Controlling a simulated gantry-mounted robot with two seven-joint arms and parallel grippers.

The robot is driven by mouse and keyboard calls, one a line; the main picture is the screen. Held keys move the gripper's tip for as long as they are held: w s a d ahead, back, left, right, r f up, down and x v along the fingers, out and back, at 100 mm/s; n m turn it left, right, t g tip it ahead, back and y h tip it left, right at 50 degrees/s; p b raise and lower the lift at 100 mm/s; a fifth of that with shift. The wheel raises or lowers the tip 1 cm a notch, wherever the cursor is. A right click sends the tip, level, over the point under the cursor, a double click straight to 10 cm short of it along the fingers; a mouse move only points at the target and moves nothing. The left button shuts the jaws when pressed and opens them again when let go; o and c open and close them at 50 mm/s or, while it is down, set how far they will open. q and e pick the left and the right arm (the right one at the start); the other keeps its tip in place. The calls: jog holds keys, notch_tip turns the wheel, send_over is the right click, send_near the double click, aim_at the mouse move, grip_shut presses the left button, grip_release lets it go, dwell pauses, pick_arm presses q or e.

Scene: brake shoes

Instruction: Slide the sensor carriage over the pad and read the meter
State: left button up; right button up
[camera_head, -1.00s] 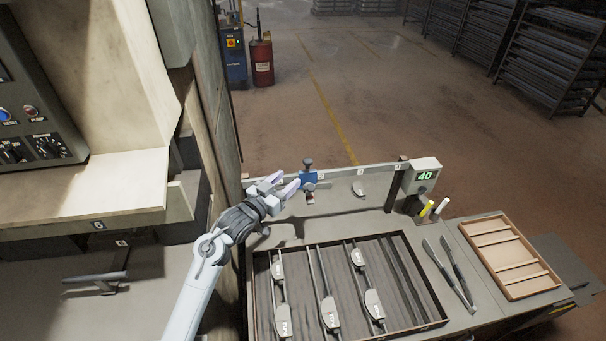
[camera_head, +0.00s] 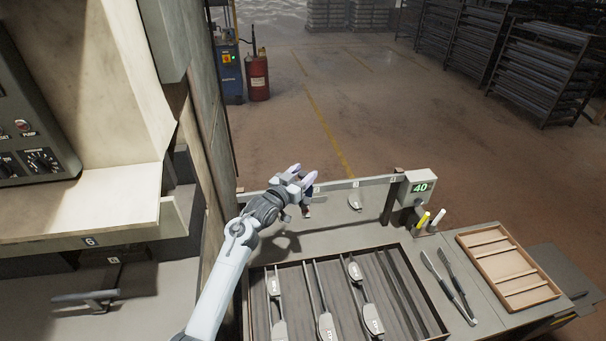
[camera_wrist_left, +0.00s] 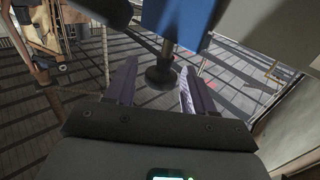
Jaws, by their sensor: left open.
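My left gripper (camera_head: 303,180) is open at the rail along the back of the bench. In the left wrist view its two fingers (camera_wrist_left: 160,70) stand on either side of the sensor carriage's dark round knob (camera_wrist_left: 160,77). I cannot tell whether they touch it. The carriage's blue body (camera_wrist_left: 178,20) fills the top of that view; in the head view my gripper hides most of it. The meter (camera_head: 418,187) at the rail's right end shows a green 40. My right gripper is not in view.
A tray (camera_head: 437,325) of brake shoes on rods lies in front of the rail. Pens (camera_head: 430,220), tweezer-like tools (camera_head: 450,280) and an empty wooden tray (camera_head: 543,293) are to the right. A machine (camera_head: 120,200) stands close on the left.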

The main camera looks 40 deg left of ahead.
pick_arm(q)
jog(key=shift+w, duration=0.1)
jog(key=shift+c, duration=0.2)
grip_shut()
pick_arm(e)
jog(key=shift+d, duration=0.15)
pick_arm(q)
jog(key=shift+w+d, duration=0.1)
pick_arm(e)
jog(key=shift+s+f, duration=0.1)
